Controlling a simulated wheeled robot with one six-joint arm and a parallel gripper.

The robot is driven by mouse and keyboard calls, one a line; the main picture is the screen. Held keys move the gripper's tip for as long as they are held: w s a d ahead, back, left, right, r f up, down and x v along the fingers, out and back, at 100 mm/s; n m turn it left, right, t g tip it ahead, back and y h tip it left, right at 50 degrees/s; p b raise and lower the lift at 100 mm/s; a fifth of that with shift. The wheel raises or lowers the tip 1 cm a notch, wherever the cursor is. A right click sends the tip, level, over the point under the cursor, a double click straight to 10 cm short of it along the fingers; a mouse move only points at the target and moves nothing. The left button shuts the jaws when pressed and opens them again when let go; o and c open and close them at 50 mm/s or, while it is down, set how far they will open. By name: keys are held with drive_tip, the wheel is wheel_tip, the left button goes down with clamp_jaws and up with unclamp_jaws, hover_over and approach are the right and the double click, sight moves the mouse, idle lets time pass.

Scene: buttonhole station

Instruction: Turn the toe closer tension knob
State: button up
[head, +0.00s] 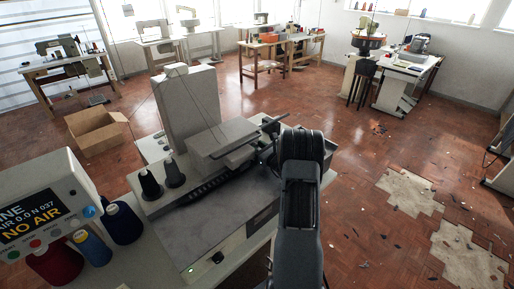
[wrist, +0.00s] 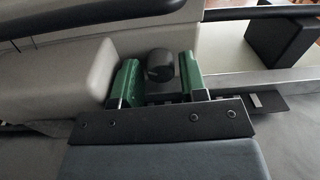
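A dark round knob (wrist: 160,66) shows in the wrist view on the grey sewing machine. I take it to be the toe closer tension knob. My gripper (wrist: 160,75) has one green finger on each side of the knob. The fingers stand apart, with a thin dark gap seeming to show beside the knob; I cannot tell for sure whether either one touches it. In the head view, the grey machine (head: 215,225) stands on a bench, with my arm reaching to its right end. My wrist hides the knob and the fingers there.
Two black cones (head: 150,183) stand on the machine. A cardboard box (head: 95,131) lies on the floor beyond. The floor at the right is open, with broken patches (head: 410,192) and scattered bits.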

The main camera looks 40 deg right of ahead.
drive_tip(key=shift+w, duration=0.1)
drive_tip(key=shift+c, duration=0.2)
drive_tip(key=c, duration=0.6)
drive_tip(key=shift+f+m+b, duration=0.1)
drive_tip(key=shift+m+b, duration=0.4)
drive_tip(key=shift+m, duration=1.8)
drive_tip(key=o, duration=0.6)
drive_tip(key=shift+o, duration=0.2)
drive_tip(key=s+b, duration=0.1)
drive_tip(key=s, duration=0.3)
drive_tip(key=s+d+b, duration=0.1)
drive_tip(key=s, duration=0.4)
drive_tip(key=s+b, duration=0.1)
drive_tip(key=s, duration=0.3)
drive_tip(key=shift+s+d+r, duration=0.2)
drive_tip(key=shift+s+r, duration=0.05)
drive_tip(key=shift+s, duration=0.15)
